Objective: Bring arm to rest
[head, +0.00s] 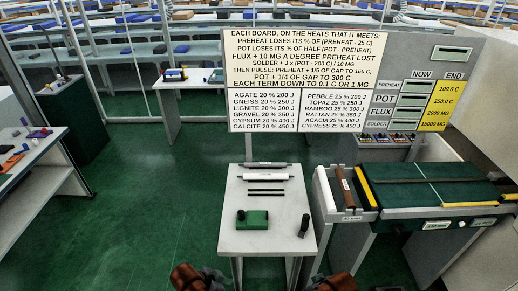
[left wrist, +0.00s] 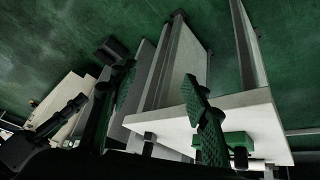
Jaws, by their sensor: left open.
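My left gripper (left wrist: 165,105) shows in the left wrist view with its two green-padded fingers spread apart and nothing between them. A white table (left wrist: 262,115) with a green block (left wrist: 238,140) lies beyond the right finger. In the head view only brown and dark parts of my two arms show at the bottom edge, in front of the small white table (head: 235,215). The fingers of both grippers are outside the head view.
A side bench (head: 30,160) is at the left. Green floor (head: 150,200) is clear between.

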